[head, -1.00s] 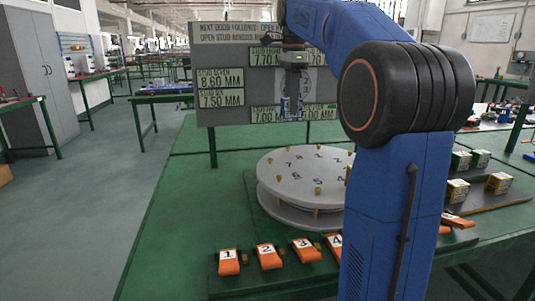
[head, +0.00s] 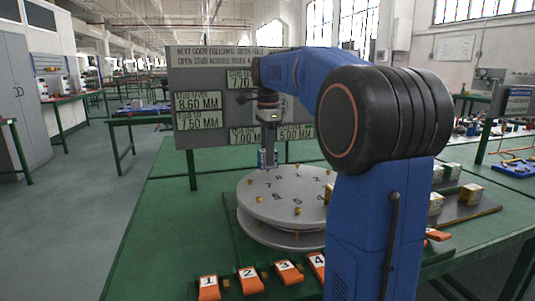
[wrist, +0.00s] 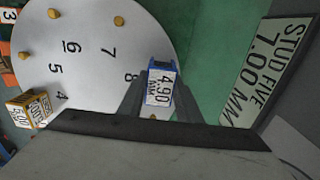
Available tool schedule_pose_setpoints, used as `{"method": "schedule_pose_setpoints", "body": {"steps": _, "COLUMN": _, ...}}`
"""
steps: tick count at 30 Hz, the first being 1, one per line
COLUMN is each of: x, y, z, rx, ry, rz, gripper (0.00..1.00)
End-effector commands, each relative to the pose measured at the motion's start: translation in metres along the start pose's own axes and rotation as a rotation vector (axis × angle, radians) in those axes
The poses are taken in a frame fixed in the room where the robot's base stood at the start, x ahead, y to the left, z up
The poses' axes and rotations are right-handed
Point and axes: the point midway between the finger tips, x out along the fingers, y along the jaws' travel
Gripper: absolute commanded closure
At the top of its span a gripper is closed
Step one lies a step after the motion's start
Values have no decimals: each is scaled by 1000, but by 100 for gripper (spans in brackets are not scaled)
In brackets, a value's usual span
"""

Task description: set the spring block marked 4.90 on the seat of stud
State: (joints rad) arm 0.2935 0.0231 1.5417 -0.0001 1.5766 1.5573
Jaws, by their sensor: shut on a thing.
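The spring block marked 4.90 (wrist: 161,86) is blue with a white label. My gripper (wrist: 158,97) is shut on it, with one finger on each side in the wrist view. In the head view the block (head: 267,158) hangs at the far edge of the round grey disc (head: 262,217), just above it as far as I can tell. The disc carries printed numbers and small brass studs. In the wrist view the block partly covers the disc's edge beside the number 8 (wrist: 130,77). Any stud under the block is hidden.
A yellow block (wrist: 28,110) sits on the disc near the 4. A sign board (head: 205,105) stands behind the disc. Orange numbered tags (head: 250,279) line the front. More blocks (head: 471,194) stand on the right. My arm hides the disc's right side.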

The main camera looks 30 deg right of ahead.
Motion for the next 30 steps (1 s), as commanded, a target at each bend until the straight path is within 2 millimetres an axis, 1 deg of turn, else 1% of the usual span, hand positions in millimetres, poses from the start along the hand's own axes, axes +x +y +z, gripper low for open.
{"method": "schedule_pose_setpoints", "body": {"steps": 5, "x": 0, "y": 0, "z": 0, "rx": 0, "ry": 0, "rz": -1, "gripper": 100}}
{"method": "schedule_pose_setpoints", "body": {"steps": 22, "x": 11, "y": 0, "z": 0, "rx": 0, "ry": 0, "rz": 0, "gripper": 100}}
{"method": "schedule_pose_setpoints", "body": {"steps": 23, "x": 12, "y": 0, "z": 0, "rx": 0, "ry": 0, "rz": 0, "gripper": 66}}
{"method": "schedule_pose_setpoints", "body": {"steps": 24, "x": 12, "y": 0, "z": 0, "rx": 0, "ry": 0, "rz": 0, "gripper": 57}}
{"method": "schedule_pose_setpoints", "body": {"steps": 25, "x": 12, "y": 0, "z": 0, "rx": 0, "ry": 0, "rz": 0, "gripper": 50}}
{"method": "schedule_pose_setpoints", "body": {"steps": 30, "x": 12, "y": 0, "z": 0, "rx": 0, "ry": 0, "rz": 0, "gripper": 50}}
